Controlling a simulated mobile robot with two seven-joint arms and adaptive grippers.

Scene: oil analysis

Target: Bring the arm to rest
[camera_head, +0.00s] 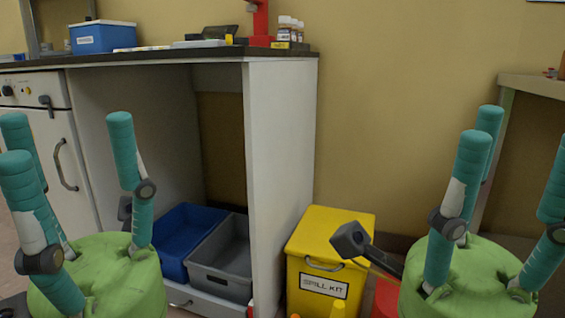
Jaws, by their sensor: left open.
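My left gripper (68,145) is at the lower left, with a green body and teal fingers pointing up. Its fingers are spread, with nothing between them, so it is open and empty. My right gripper (514,150) is at the lower right, with the same green body and teal fingers. Its fingers also stand apart and hold nothing; its right side is cut off by the picture's edge. Both grippers are in front of the furniture, and neither visibly holds an object. The arm links behind the grippers are mostly hidden.
A dark-topped bench (283,53) holds a blue box (102,39), small bottles (284,25) and a red stand (260,20). Below are a blue bin (182,228) and a grey bin (222,274). A yellow spill kit box (330,229) stands between the grippers. A white cabinet (50,140) is at left.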

